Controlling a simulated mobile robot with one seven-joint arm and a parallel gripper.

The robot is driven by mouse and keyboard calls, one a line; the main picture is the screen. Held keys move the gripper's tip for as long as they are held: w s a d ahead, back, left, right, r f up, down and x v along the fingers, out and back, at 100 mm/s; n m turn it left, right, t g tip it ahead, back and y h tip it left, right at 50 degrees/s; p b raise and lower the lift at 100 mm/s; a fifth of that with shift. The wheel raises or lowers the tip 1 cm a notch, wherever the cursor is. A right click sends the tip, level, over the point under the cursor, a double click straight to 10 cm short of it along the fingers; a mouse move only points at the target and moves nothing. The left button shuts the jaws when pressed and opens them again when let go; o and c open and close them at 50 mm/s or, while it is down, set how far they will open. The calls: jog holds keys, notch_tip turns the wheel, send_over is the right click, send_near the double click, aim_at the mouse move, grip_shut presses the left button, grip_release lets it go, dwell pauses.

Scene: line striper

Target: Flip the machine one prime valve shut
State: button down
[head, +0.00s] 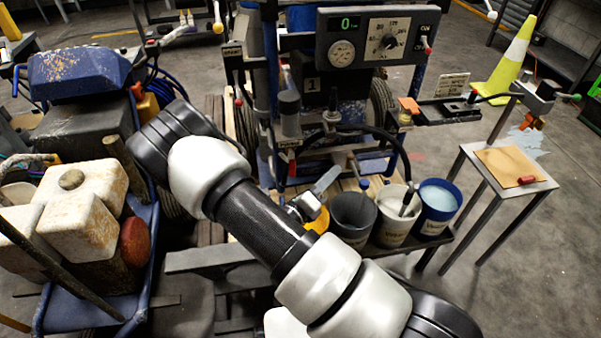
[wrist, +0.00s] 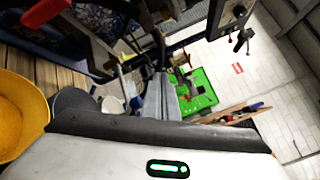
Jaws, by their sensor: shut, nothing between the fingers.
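Machine one (head: 311,86), with a "1" plate, a gauge and a green digital display, stands at the centre back of the head view. A small dark fitting with a red part (head: 291,160) sits low on its front; I cannot tell whether it is the prime valve. In the wrist view a red-tipped grey lever (wrist: 44,12) shows close at the top left; its position as a valve cannot be read. My gripper (head: 326,180) is shut and empty, beside the machine's lower front, above the buckets. Its grey fingers (wrist: 162,98) are together in the wrist view. My arm hides part of the machine.
A grey bucket (head: 353,222), a white bucket (head: 395,230) and a blue bucket (head: 438,212) stand in a row below. A yellow bucket (wrist: 22,112) is close at left. A small metal stand (head: 535,178) is at right. A blue cart (head: 150,270) stands at left.

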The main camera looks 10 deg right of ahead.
aim_at(292, 165)
jog(key=a+f+n+t+y+p, duration=0.1)
jog(key=a+f+n+t+y, duration=0.4)
jog(key=f+n+y, duration=0.3)
notch_tip(292, 165, down, 2)
jog(key=w+a+n, duration=0.1)
jog(key=n, duration=0.3)
jog(key=shift+f+n, duration=0.2)
jog(key=shift+n, duration=0.1)
jog(key=w+b, duration=0.2)
jog(key=w, duration=0.7)
jog(key=shift+w+a, duration=0.15)
jog(key=shift+a, duration=0.2)
